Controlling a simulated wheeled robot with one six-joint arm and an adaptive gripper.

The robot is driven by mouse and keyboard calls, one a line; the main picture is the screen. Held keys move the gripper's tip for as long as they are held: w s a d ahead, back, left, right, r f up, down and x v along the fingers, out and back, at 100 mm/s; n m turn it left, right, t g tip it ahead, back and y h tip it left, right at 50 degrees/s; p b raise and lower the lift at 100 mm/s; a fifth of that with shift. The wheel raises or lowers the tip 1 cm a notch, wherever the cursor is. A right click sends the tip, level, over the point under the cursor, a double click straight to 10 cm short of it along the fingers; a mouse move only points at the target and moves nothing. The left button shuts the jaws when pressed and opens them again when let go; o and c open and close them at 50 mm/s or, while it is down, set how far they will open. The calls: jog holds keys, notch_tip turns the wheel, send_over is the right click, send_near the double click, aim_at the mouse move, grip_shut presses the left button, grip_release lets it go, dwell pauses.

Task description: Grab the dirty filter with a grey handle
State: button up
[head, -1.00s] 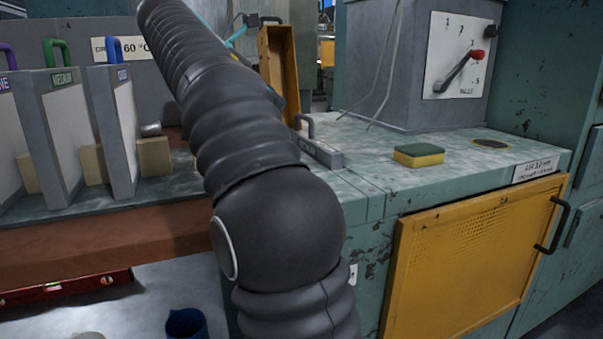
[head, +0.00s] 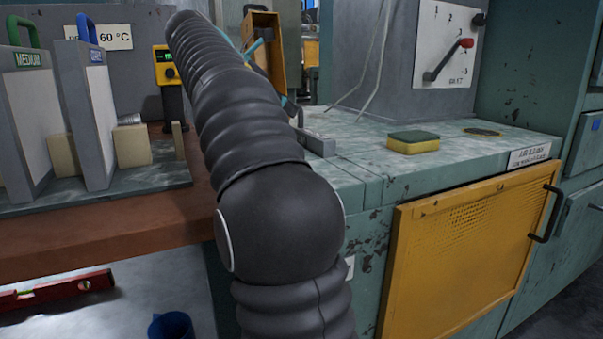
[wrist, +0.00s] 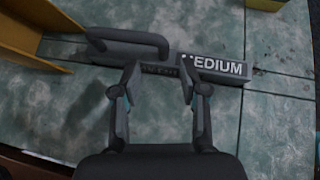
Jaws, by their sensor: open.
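The filter with a grey handle is a grey bar (wrist: 218,69) marked "MEDIUM" in the wrist view, set in the worn green worktop (wrist: 72,110). Its grey loop handle (wrist: 128,36) stands at the bar's left part. In the head view the filter's grey end (head: 318,144) shows just right of my arm, which hides part of it. My gripper (wrist: 160,76) is open in the wrist view, its two fingers spread over the bar's near edge, below the handle in the picture. Nothing is between the fingers except the view of the bar; contact cannot be told.
A yellow metal frame (head: 264,50) stands behind the filter. A green-and-yellow sponge (head: 413,142) lies on the worktop to the right. Upright panels with green (head: 26,30) and blue (head: 90,27) handles stand at left. A yellow mesh door (head: 465,255) is below.

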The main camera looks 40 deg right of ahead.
aim_at(297, 128)
jog(key=b+x, duration=0.1)
jog(key=x, duration=0.1)
jog(key=b+x, duration=0.1)
jog(key=x, duration=0.1)
jog(key=shift+s+d+f, duration=0.15)
jog(key=shift+s+d, duration=0.1)
jog(key=shift+d, duration=0.05)
grip_shut()
